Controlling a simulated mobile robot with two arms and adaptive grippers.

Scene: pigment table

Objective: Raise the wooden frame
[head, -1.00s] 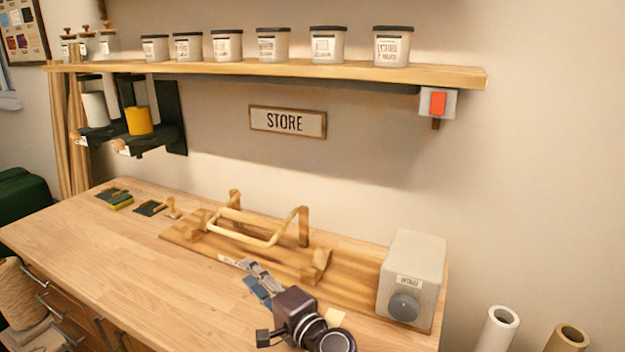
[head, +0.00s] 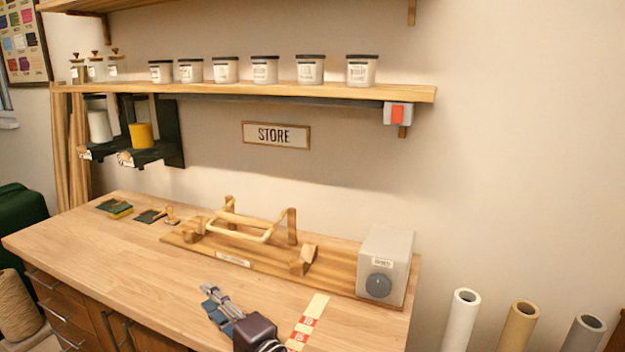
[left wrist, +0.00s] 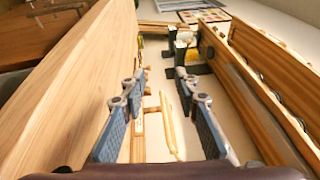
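The wooden frame (head: 238,234), a pale U-shaped bar, lies low between upright posts on a long wooden board (head: 200,245) on the workbench. A pale wooden bar, which looks like the frame, shows between and beyond my fingers in the left wrist view (left wrist: 167,125). My left gripper (head: 214,301) is over the bench, in front of the board and apart from the frame. Its blue-grey fingers (left wrist: 160,98) stand wide apart in the left wrist view with nothing held between them. My right gripper is not in view.
A grey box with a dial (head: 385,265) stands at the board's right end. A red-and-cream strip (head: 307,322) lies right of my gripper. Dark pads (head: 150,216) lie at the back left. A shelf (head: 300,92) with jars hangs above. The bench's front left is clear.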

